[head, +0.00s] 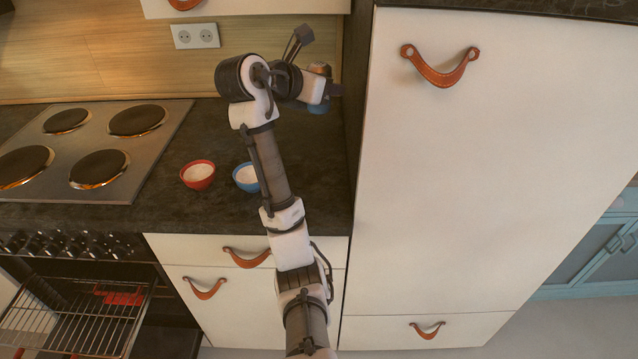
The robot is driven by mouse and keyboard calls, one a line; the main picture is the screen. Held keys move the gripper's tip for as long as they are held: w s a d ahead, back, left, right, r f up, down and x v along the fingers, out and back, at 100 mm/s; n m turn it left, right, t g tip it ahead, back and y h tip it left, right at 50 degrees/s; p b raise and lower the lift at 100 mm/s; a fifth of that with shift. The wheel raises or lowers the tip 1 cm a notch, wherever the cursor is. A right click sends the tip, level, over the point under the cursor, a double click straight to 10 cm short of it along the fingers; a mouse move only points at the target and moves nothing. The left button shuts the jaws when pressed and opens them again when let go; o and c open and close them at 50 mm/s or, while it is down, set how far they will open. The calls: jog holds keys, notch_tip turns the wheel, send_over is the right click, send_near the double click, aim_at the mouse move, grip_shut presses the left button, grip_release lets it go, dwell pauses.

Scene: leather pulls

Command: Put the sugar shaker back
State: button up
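In the head view, a small item with a copper-brown top (320,69) shows at the back right of the dark counter, beside the tall white cabinet. A blue part shows below it, and this may be the sugar shaker, but my wrist covers most of it. My gripper (331,90) is at this item, at the end of my arm, which reaches over the counter. Its fingers are too small and hidden to tell whether they are open or shut, or whether they touch the item.
A red bowl (198,175) and a blue bowl (246,178), both with white contents, stand on the counter (110,213) left of my arm. A hob (82,148) lies further left. The tall white cabinet (480,180) closes off the right side. The oven below is open.

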notch_tip(320, 180, down, 20)
jog(key=shift+r+p, duration=0.25)
jog(key=shift+p, duration=0.75)
jog(key=o, duration=1)
jog(key=shift+f, duration=0.15)
jog(key=shift+o, duration=0.2)
jog(key=shift+a+r, duration=0.1)
jog(key=shift+r, duration=0.1)
jog(key=b+v, duration=0.1)
jog(key=v, duration=1)
jog(key=shift+s+a+r+b, duration=0.1)
jog(key=shift+s+a+b, duration=0.05)
jog(key=shift+s+b, duration=0.2)
